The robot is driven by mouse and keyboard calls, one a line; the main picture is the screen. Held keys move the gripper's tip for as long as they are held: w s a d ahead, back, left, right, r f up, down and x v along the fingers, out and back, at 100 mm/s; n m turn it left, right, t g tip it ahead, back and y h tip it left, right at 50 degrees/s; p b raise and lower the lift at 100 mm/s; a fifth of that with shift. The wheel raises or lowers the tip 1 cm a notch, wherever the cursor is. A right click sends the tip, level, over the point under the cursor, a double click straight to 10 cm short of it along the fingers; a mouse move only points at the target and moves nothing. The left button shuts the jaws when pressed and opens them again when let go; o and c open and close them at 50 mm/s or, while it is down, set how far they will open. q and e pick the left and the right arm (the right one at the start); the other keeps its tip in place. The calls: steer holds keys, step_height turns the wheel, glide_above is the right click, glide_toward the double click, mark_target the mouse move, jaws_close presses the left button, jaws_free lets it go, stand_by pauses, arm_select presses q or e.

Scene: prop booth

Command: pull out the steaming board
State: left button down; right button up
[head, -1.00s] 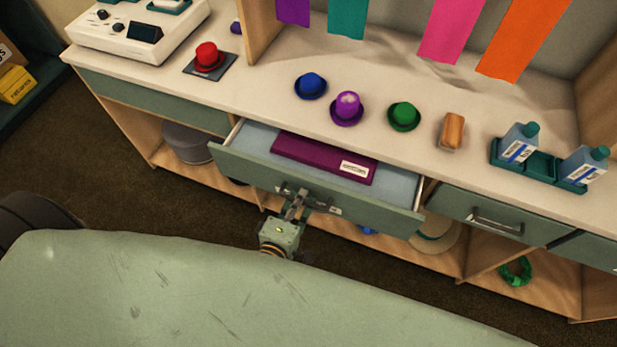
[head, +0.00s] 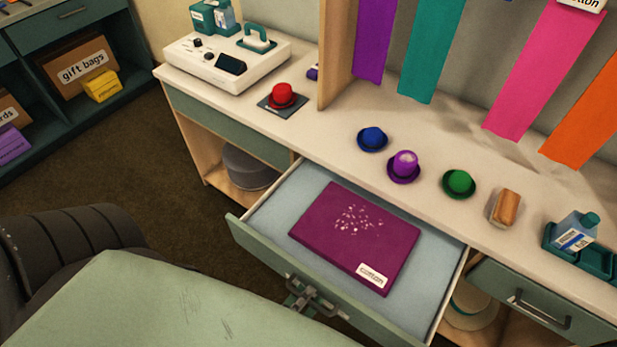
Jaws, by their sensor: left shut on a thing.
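A pull-out unit like a drawer, with a green front (head: 258,250) and a pale blue bed (head: 432,250), stands well out from under the counter. I cannot tell which of the two is the steaming board. My left gripper (head: 306,297) is shut on the handle in the middle of the green front, with my body partly hiding the arm behind it. My right gripper is not in view.
A closed drawer (head: 540,305) is at right. Dark floor lies left.

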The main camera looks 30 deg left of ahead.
arm_select(q)
steer(key=c, duration=2.1)
jaws_free()
steer(key=v, duration=1.2)
steer(key=shift+f, duration=0.1)
